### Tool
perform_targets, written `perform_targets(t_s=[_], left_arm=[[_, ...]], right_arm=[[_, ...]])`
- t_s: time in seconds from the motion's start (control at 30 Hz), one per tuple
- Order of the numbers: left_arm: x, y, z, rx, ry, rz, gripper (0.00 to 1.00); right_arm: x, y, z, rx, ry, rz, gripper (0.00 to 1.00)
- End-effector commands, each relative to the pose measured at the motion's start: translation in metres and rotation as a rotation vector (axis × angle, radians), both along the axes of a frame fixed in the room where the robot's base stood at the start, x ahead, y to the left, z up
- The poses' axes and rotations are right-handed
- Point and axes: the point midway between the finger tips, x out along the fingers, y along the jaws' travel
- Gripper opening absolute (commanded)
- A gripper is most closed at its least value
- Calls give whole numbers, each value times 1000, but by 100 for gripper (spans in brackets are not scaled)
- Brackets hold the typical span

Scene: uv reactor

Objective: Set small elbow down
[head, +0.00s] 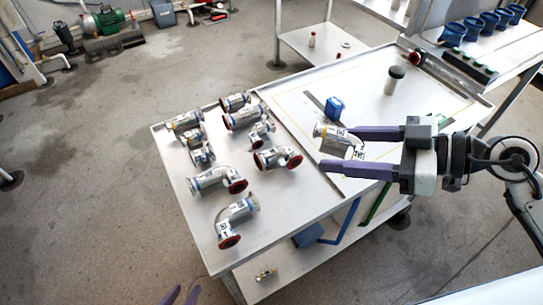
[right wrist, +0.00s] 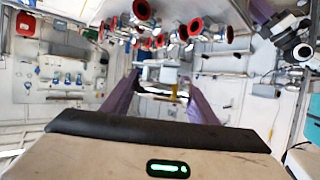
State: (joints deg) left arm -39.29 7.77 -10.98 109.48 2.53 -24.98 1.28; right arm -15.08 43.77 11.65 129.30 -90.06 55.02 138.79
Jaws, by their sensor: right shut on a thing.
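A small elbow (head: 342,141), a shiny metal bend with a yellowish end and a black-and-white label, is between the purple fingers of my right gripper (head: 325,150). The gripper is shut on it, over the right part of the white table (head: 290,222). In the right wrist view the elbow (right wrist: 163,73) shows between the fingertips, small and partly blurred. I cannot tell how far it is above the table.
Several metal elbows and pipe pieces with red or blue ends (head: 240,118) stand on the table's left part. A blue block (head: 333,107) and a dark-topped cylinder (head: 394,80) stand behind the held elbow.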

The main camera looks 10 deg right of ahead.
Motion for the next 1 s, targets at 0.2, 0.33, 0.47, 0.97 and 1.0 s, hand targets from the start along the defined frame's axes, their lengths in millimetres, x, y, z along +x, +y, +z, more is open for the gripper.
perform_targets(t_s=[0.2, 0.33, 0.47, 0.97, 1.0], left_arm=[[-2, 0, -30, 1, 6, 0, 31], [-3, 0, -38, 2, 9, 1, 31], [-3, 1, -43, 2, 10, 1, 31], [-1, 0, -54, 1, 1, 1, 31], [-1, 0, -55, 1, 1, 1, 31]], right_arm=[[22, 52, -42, 11, -6, 93, 23], [27, 74, -55, 0, -7, 136, 23], [27, 80, -78, -4, 0, 148, 23], [27, 79, -147, -4, -2, 146, 23], [27, 79, -151, -4, -3, 147, 23]])
